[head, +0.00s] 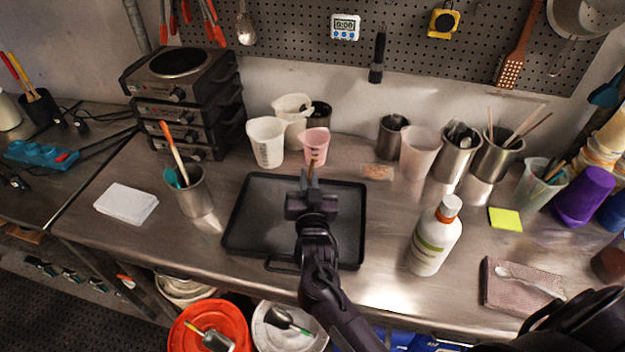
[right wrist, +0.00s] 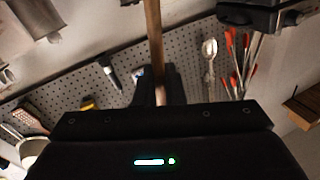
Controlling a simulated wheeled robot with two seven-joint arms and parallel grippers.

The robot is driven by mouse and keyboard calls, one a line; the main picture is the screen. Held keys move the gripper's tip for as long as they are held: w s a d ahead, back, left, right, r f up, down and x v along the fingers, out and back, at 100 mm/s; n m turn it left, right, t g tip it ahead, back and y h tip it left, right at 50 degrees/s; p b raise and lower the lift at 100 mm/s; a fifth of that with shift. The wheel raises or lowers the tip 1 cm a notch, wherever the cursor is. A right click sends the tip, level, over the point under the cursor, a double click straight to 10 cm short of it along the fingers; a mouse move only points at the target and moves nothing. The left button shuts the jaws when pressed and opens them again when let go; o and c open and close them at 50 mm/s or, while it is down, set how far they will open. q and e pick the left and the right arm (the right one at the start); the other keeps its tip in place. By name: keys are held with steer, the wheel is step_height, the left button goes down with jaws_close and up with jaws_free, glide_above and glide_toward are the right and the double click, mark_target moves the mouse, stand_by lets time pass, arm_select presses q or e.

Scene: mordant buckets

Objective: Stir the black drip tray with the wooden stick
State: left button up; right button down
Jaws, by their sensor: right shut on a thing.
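The black drip tray (head: 240,225) lies flat in the middle of the steel bench, a shallow rectangle with a raised rim. My right gripper (head: 311,188) is over the tray, shut on the wooden stick (head: 311,172). A short piece of the stick shows beyond the gripper in the head view. In the right wrist view the stick (right wrist: 153,35) runs up from between the fingers (right wrist: 160,92). The gripper and arm hide the stick's other end, so I cannot tell whether it touches the tray floor. My left gripper is not in view.
Behind the tray stand white beakers (head: 266,142) and a pink cup (head: 315,147). A steel cup with tools (head: 194,192) stands left of it. A white bottle (head: 434,240) stands to the right. Stacked hotplates (head: 185,100) are at the back left.

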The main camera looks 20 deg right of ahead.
mark_target(312, 158)
steer(key=shift+r, duration=0.1)
steer(key=r+p, duration=0.4)
steer(key=shift+s+d, duration=0.25)
steer(key=shift+d, duration=0.1)
stand_by(0.6)
steer(key=shift+r, duration=0.25)
step_height(312, 158, up, 3)
steer(key=p, duration=0.3)
steer(key=shift+r, duration=3.75)
